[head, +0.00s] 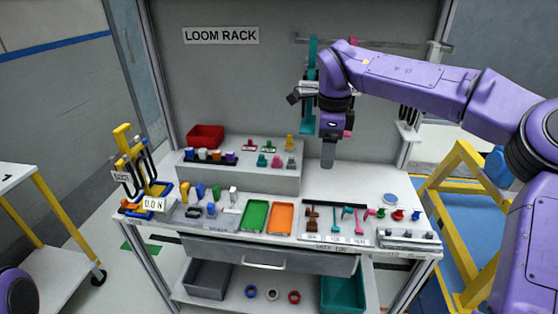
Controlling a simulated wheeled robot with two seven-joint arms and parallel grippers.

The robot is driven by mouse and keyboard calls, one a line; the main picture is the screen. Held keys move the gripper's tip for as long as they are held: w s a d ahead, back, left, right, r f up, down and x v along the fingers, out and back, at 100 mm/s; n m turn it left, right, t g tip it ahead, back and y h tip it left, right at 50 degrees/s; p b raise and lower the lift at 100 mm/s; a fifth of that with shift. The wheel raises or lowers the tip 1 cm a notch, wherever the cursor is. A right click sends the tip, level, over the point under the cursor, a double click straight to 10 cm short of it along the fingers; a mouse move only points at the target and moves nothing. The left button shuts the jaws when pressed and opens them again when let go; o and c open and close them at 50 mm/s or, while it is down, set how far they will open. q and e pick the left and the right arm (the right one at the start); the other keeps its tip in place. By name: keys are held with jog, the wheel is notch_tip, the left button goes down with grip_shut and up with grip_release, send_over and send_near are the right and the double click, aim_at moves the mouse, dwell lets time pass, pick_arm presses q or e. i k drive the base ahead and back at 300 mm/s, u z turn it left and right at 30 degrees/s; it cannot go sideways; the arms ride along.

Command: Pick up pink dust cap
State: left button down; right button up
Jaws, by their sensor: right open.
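My left gripper is out of view.
A red bin (206,136) and several coloured connectors stand on the shelf's left. Green (254,217) and orange (281,218) trays lie in front. A tray with pink and teal tools (348,213) is at right.

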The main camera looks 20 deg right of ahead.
aim_at(277, 163)
jog(key=i, duration=0.95)
jog(key=u, duration=0.05)
